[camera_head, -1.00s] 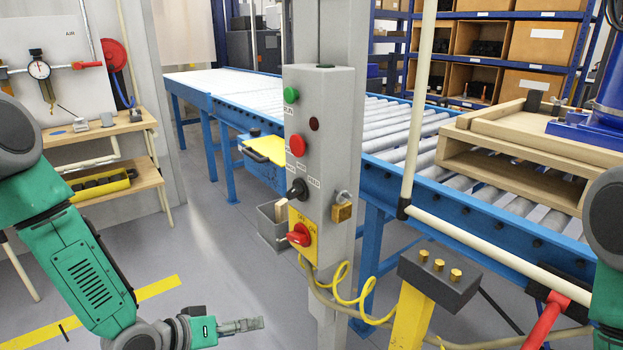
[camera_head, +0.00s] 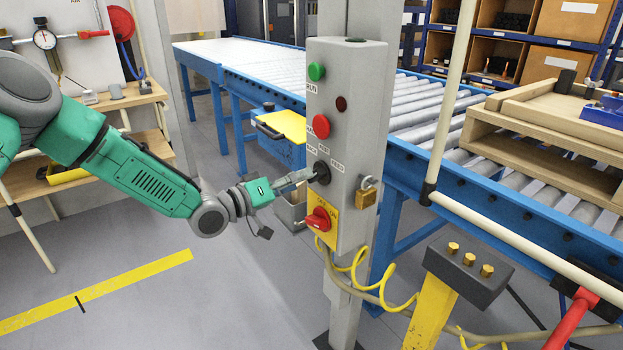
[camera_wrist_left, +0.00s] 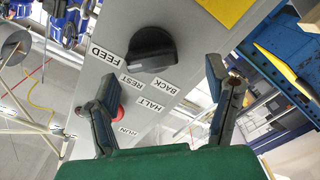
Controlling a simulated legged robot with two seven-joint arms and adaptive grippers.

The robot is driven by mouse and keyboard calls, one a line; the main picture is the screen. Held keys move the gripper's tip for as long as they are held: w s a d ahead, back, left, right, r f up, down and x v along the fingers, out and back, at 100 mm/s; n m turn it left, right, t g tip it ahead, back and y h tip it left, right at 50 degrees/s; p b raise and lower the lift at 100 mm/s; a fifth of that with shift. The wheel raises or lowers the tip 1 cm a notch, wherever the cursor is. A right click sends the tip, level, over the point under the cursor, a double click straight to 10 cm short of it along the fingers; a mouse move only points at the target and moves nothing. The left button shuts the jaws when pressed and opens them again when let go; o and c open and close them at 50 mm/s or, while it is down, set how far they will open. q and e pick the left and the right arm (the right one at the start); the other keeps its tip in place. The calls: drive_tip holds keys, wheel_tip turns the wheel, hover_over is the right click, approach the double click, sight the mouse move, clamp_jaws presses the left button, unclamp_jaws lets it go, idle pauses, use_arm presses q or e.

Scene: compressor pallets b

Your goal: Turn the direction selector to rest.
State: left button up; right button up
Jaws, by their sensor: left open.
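The direction selector is a black rotary knob (camera_head: 322,173) on the grey control box (camera_head: 350,120). In the left wrist view the knob (camera_wrist_left: 150,48) has FEED, REST and BACK labels around it; I cannot tell for certain which one it points to. My left gripper (camera_head: 308,175) reaches in from the left, with its tips at the knob and partly hiding it. In the wrist view the open fingers of the left gripper (camera_wrist_left: 164,70) stand on either side, just short of the knob, with a gap to each. My right gripper is out of view.
The box also carries a green button (camera_head: 316,71), a red button (camera_head: 321,126), a red switch (camera_head: 318,219) on a yellow plate and a brass padlock (camera_head: 366,197). A roller conveyor (camera_head: 430,115) runs behind. A pale rail (camera_head: 500,235) crosses on the right.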

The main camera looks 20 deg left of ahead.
sight(313, 182)
use_arm(q)
drive_tip(key=x, duration=0.4)
drive_tip(key=shift+s+d+r, duration=0.1)
drive_tip(key=shift+s+d, duration=0.15)
drive_tip(key=shift+d, duration=0.2)
drive_tip(key=shift+d+r, duration=0.1)
drive_tip(key=shift+d, duration=0.3)
drive_tip(key=shift+a, duration=0.55)
drive_tip(key=c, duration=1.2)
drive_tip(key=shift+o, duration=0.2)
drive_tip(key=shift+a, duration=0.1)
drive_tip(key=shift+n, duration=0.3)
drive_tip(key=n, duration=0.3)
drive_tip(key=shift+n+b, duration=0.3)
drive_tip(key=n, duration=0.4)
drive_tip(key=shift+n, duration=0.3)
